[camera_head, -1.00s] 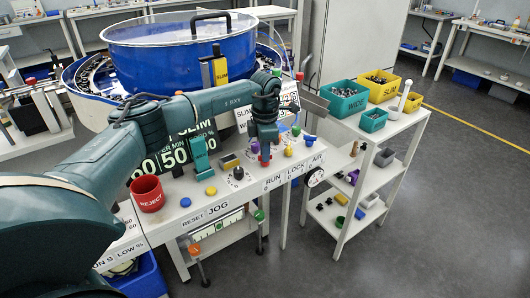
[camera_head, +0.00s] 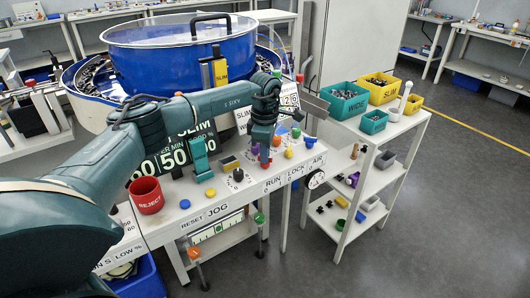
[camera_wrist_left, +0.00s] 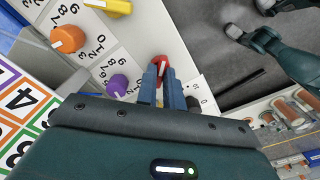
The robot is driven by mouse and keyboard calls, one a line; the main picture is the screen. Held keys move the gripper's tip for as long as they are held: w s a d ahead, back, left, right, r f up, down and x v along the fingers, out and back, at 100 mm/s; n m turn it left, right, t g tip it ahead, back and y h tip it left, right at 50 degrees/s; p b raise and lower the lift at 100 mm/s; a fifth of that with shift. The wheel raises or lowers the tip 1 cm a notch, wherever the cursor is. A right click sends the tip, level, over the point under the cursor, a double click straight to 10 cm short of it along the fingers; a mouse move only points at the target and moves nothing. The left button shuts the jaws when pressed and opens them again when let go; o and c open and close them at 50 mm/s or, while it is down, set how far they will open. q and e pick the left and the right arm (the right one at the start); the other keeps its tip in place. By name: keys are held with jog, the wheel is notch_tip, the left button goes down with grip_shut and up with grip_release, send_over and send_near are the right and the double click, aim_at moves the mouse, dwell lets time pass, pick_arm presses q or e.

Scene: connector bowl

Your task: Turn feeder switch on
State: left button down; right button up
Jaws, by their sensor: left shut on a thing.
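A red switch knob (camera_head: 265,161) stands on the front part of the white control panel (camera_head: 222,205), above the RUN label. My left gripper (camera_head: 262,150) reaches down over it from the left. In the left wrist view, the red knob (camera_wrist_left: 160,63) sits between the two blue fingertips (camera_wrist_left: 161,72), and the gripper is shut on it. The fingers hide part of the knob and its markings, so I cannot tell its setting. My right gripper does not show in the head view.
A purple knob (camera_wrist_left: 117,85) and an orange knob (camera_wrist_left: 68,39) are close beside the fingers. A red REJECT cup (camera_head: 147,196) stands on the panel at left. The blue feeder bowl (camera_head: 180,55) is behind. A shelf (camera_head: 345,130) with bins stands to the right.

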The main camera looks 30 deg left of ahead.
pick_arm(q)
jog(key=shift+r, duration=0.1)
jog(key=c, duration=1.5)
grip_release()
notch_tip(320, 180, up, 13)
jog(key=shift+r+b, duration=0.1)
jog(key=shift+b, duration=0.3)
